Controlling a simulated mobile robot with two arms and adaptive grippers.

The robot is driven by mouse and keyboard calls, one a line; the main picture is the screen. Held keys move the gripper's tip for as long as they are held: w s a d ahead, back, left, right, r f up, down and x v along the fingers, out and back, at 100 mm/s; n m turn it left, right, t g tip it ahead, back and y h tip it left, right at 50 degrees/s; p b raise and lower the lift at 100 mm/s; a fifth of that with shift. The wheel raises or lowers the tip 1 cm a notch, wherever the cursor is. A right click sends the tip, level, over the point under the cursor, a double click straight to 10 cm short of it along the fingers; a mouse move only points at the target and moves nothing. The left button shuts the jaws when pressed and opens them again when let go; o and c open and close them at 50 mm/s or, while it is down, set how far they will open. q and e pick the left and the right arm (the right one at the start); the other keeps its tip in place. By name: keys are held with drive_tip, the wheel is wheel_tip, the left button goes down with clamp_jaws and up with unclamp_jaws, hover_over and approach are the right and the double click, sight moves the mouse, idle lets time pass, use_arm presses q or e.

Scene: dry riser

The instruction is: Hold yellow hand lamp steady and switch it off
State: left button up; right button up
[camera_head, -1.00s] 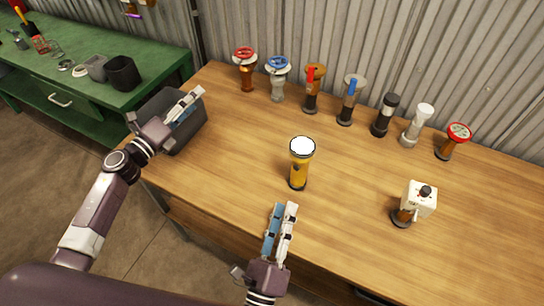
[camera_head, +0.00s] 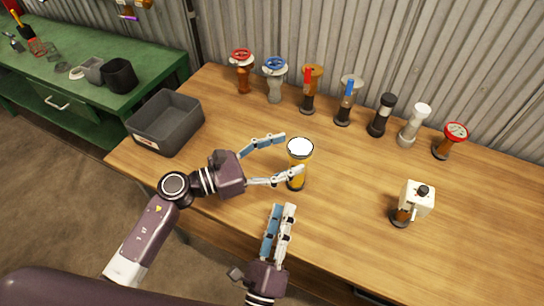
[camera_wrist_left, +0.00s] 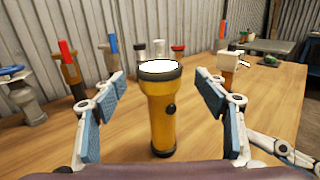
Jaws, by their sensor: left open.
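The yellow hand lamp (camera_head: 297,176) stands upright on the wooden workbench, its white lens facing up and bright. In the left wrist view the lamp (camera_wrist_left: 162,125) stands between my open fingers, with a dark round button (camera_wrist_left: 171,109) on its side facing right. My left gripper (camera_head: 292,154) is open, its fingers reaching to either side of the lamp with gaps to it. In the left wrist view my left gripper (camera_wrist_left: 163,95) shows a finger at each side. My right gripper (camera_head: 281,205) is below the lamp, apart from it, fingers close together; nothing shows between them.
A grey bin (camera_head: 166,122) sits at the bench's left end. A row of valves and lamps, including a red-wheel valve (camera_head: 242,72), lines the back. A white box-topped fitting (camera_head: 417,200) stands at right. The bench between is clear.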

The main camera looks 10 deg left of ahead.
sight(299, 150)
use_arm(q)
drive_tip(key=shift+x, duration=2.05)
drive_tip(key=shift+c, duration=0.4)
drive_tip(key=c, duration=1.4)
use_arm(e)
drive_tip(key=shift+c, duration=0.3)
use_arm(q)
drive_tip(key=shift+c, duration=0.2)
use_arm(e)
clamp_jaws()
